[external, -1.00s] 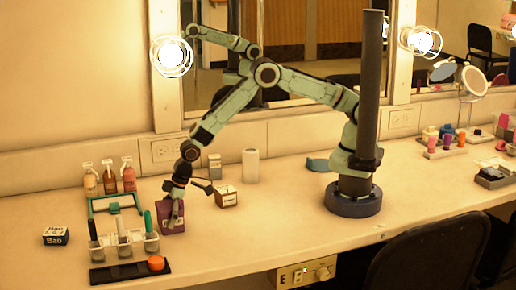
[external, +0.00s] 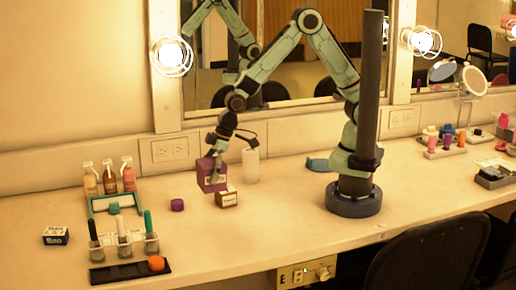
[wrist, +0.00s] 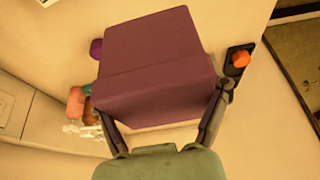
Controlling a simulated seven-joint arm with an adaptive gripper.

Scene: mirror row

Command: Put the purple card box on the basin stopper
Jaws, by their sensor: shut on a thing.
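The purple card box (external: 211,176) is held in my gripper (external: 217,155), raised above the counter in the external view. In the wrist view the box (wrist: 155,60) fills the middle, with one dark finger of my gripper (wrist: 163,112) against each side. The basin stopper is not certain to me; a short purple round piece (external: 177,205) on the counter, left of and below the held box, may be it. A purple piece (wrist: 95,48) also shows partly beside the box in the wrist view.
A small brown-and-white box (external: 228,199) stands just below and right of the held box. A white cylinder (external: 251,165) stands behind. Left are bottles (external: 108,178), a teal-framed tray (external: 91,208), holders with brushes (external: 123,244) and a black tray (external: 115,274) with an orange piece (external: 156,263).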

